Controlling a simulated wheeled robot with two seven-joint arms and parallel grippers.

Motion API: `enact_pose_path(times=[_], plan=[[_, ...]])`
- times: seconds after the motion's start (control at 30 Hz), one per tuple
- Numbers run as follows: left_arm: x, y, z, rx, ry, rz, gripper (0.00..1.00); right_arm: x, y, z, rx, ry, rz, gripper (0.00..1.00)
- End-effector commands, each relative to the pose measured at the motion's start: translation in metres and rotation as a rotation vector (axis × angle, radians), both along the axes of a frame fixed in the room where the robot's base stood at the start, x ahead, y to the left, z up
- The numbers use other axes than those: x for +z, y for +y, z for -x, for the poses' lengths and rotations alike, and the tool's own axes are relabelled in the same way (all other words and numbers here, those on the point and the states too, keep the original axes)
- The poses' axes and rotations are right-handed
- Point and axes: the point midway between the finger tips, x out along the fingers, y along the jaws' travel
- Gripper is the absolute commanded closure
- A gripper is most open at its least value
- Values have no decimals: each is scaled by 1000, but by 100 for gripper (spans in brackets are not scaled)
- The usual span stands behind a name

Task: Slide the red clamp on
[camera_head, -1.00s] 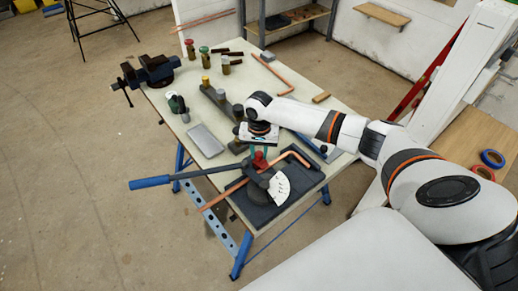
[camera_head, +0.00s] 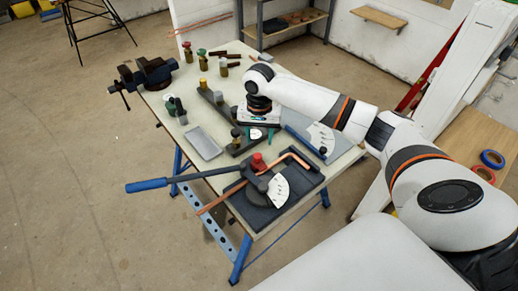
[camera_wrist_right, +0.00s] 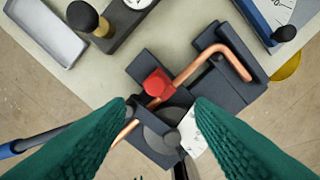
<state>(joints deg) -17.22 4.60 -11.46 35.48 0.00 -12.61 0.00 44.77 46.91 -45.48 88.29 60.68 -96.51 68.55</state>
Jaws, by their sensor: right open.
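The red clamp (camera_head: 257,160) sits on the pipe bender (camera_head: 262,184), against the copper pipe (camera_head: 225,200). In the right wrist view the clamp (camera_wrist_right: 157,83) is a red block with a knob-like top, and the pipe (camera_wrist_right: 190,68) runs beside or under it; I cannot tell which. The pipe bends at its far end. My right gripper (camera_head: 260,140) is open and empty above the bench, farther back than the clamp. Its two green ribbed fingers are spread in the wrist view (camera_wrist_right: 162,112). My left gripper is out of view.
The bender's blue-handled lever (camera_head: 150,184) sticks out past the bench's left edge. A grey tray (camera_head: 203,143), a dark bar with posts (camera_head: 212,97) and a blue-edged angle plate (camera_head: 318,138) lie nearby. A vise (camera_head: 150,74) is at the back left.

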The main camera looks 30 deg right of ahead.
Motion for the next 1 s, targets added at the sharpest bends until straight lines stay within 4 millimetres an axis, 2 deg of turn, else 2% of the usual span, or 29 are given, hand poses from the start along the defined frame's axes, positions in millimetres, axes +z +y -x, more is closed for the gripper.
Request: enact_pose_path(times=[0.1, 0.2, 0.37, 0.87, 0.97, 1.0], plan=[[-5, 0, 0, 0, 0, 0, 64, 19, 0, 0, 1, -2, 1, 51], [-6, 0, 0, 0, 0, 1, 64, 30, -1, 0, 0, -1, -1, 51], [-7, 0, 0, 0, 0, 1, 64, 37, -1, 1, 1, 1, 1, 51], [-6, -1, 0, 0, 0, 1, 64, 36, 0, 1, 4, 1, 0, 51], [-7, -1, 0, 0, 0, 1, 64, 23, 12, 7, 58, 0, -4, 51], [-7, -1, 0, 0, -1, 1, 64, 13, 23, 12, 105, -4, -9, 51]])
